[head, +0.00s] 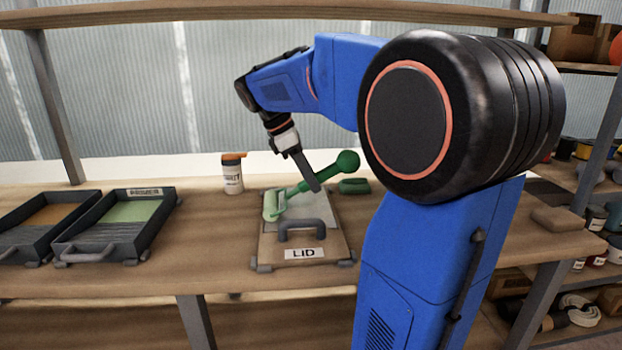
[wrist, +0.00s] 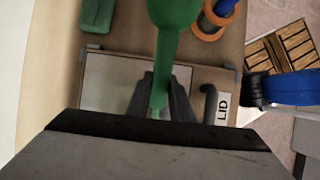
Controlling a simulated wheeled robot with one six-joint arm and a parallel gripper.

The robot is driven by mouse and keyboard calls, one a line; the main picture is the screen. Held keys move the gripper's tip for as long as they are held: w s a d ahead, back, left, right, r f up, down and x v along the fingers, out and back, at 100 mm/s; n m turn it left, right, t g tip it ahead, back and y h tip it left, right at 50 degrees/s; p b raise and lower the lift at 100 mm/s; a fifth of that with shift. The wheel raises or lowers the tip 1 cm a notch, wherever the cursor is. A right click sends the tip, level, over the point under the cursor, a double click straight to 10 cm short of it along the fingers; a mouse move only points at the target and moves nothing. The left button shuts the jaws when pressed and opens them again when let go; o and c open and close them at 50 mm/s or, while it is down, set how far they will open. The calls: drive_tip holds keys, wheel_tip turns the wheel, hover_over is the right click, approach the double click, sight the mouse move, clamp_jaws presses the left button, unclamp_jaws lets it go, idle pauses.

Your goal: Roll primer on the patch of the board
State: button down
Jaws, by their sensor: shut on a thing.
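My gripper (head: 312,184) is shut on the green handle of the roller (head: 347,162), above the board. The roller's pale green sleeve (head: 270,205) is over the left edge of the light grey patch (head: 297,217); I cannot tell whether it touches. The board (head: 325,262) lies on the bench with a dark handle (head: 301,226) and a "LID" label at its near end. The handle of the roller also shows in the wrist view (wrist: 172,15), between the fingers; its sleeve is hidden there. A tray (head: 160,192) labelled PRIMER, with pale green liquid, stands to the left.
A second tray (head: 35,225) with orange-brown liquid stands at the far left. A white bottle with an orange cap (head: 232,175) stands behind the board. A green block (head: 354,186) lies behind the board on the right. Bench between primer tray and board is clear.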

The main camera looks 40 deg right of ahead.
sight(328, 178)
drive_tip(key=shift+f, duration=0.65)
drive_tip(key=shift+s+d+r, duration=0.1)
drive_tip(key=shift+s+d, duration=0.55)
drive_tip(key=shift+d, duration=0.3)
drive_tip(key=shift+s+d, duration=0.65)
drive_tip(key=shift+d, duration=0.35)
drive_tip(key=shift+s, duration=0.1)
drive_tip(key=shift+s+d, duration=0.7)
drive_tip(key=shift+d, duration=0.3)
drive_tip(key=shift+s+d, duration=0.65)
drive_tip(key=shift+d, duration=0.35)
drive_tip(key=shift+s+d, duration=0.65)
drive_tip(key=shift+d, duration=0.35)
drive_tip(key=shift+s+d, duration=0.65)
drive_tip(key=shift+d, duration=0.35)
